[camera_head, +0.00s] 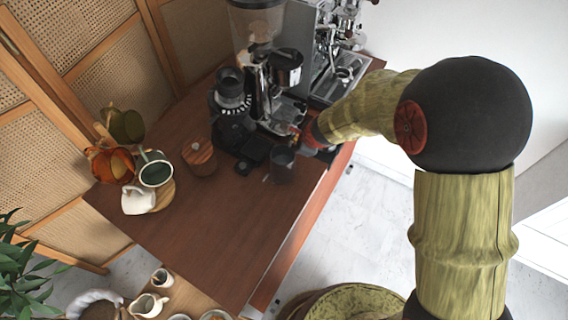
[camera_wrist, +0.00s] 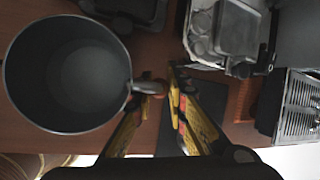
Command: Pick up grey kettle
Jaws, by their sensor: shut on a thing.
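The grey kettle (camera_wrist: 66,75) fills the left of the wrist view, seen from above, round, open-topped and empty-looking. Its handle (camera_wrist: 148,87) points right, to the tips of my gripper (camera_wrist: 163,90). The fingers are closed on the handle. In the head view the kettle (camera_head: 282,168) is a small dark grey vessel near the right edge of the brown table, in front of the coffee grinder. My gripper (camera_head: 300,143) is just up and right of it there, partly hidden by my arm. I cannot tell whether the kettle touches the table.
A coffee grinder (camera_head: 262,85), a dark coffee device (camera_head: 231,105) and an espresso machine (camera_head: 330,60) stand close behind the kettle. A wooden-lidded jar (camera_head: 200,157) and several cups are at left. The brown table's (camera_head: 215,240) front part is clear.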

